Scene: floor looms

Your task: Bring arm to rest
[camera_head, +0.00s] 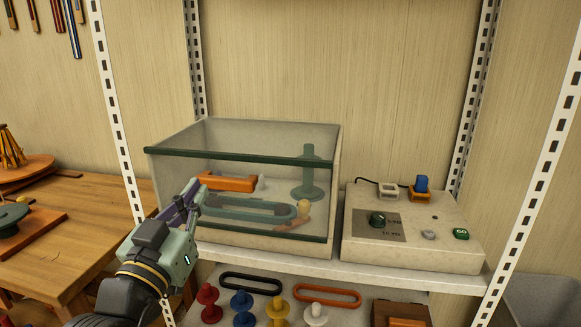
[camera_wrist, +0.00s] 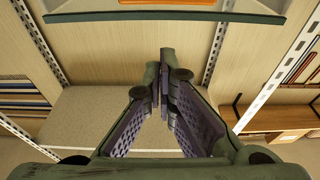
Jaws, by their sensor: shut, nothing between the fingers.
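My gripper (camera_head: 195,190) is in the left of the head view, in front of the left side of a clear-fronted case (camera_head: 170,217) with a dark green rim. Its fingers point up and cover part of the case. I cannot tell whether they touch it. In the wrist view the fingertips of my gripper (camera_wrist: 163,78) meet, with nothing seen between them. My arm comes in from the bottom left of the head view.
The case holds an orange block (camera_head: 228,183), a green post (camera_head: 308,170) and a green loop (camera_head: 245,211). A control box (camera_head: 410,250) stands to its right on the shelf (camera_head: 330,268). Coloured spools sit below. A wooden table (camera_head: 50,262) is at left.

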